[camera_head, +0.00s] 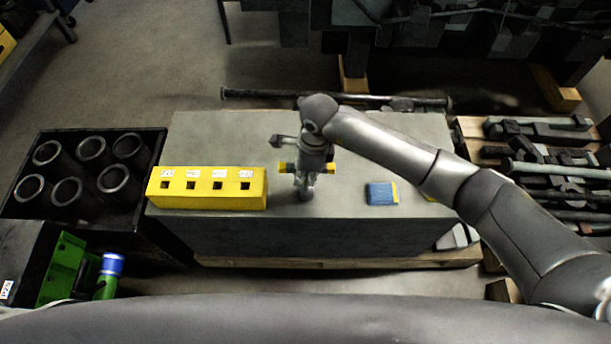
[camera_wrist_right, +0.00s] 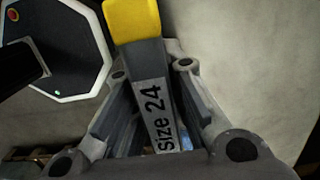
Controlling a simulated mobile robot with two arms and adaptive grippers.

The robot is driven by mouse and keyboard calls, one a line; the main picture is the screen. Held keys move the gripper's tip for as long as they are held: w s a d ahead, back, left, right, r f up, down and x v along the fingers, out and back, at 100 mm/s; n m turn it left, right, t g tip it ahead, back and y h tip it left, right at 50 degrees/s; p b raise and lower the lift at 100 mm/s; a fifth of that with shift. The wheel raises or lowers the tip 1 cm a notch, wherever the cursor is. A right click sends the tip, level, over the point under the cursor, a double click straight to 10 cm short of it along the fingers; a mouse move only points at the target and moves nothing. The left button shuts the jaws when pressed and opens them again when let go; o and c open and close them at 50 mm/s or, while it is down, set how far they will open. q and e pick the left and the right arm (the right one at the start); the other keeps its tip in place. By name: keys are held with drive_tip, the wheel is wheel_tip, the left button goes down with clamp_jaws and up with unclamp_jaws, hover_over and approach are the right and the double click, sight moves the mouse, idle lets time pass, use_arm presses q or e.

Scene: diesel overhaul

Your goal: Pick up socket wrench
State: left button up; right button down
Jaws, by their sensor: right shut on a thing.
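My right gripper (camera_head: 305,188) points down over the middle of the grey block-like table (camera_head: 350,140), beside the yellow holder. It is shut on the socket wrench, whose yellow ends (camera_head: 331,168) stick out on both sides of the gripper. In the right wrist view, the wrench (camera_wrist_right: 157,110) shows as a grey piece marked "size 24" with a yellow end, between the fingers. The gripper hides most of it in the head view, and I cannot tell whether it touches the tabletop. My left gripper is not in view.
A yellow holder (camera_head: 207,200) with several square holes stands left of the gripper. A blue item (camera_head: 381,194) lies to the right. A black tray (camera_head: 40,210) of dark cylinders is at left. A long bar (camera_head: 270,94) lies behind the table. Metal parts (camera_head: 540,170) fill the right side.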

wheel_tip(320, 180, up, 3)
drive_tip(key=shift+f, duration=0.15)
drive_tip(key=s+a+r+b, duration=0.2)
drive_tip(key=s+a+r, duration=0.4)
drive_tip(key=s+r, duration=0.3)
drive_tip(key=s, duration=0.3)
drive_tip(key=shift+s+a+r, duration=0.2)
drive_tip(key=shift+a+r, duration=0.1)
drive_tip(key=c, duration=2.1)
unclamp_jaws()
clamp_jaws()
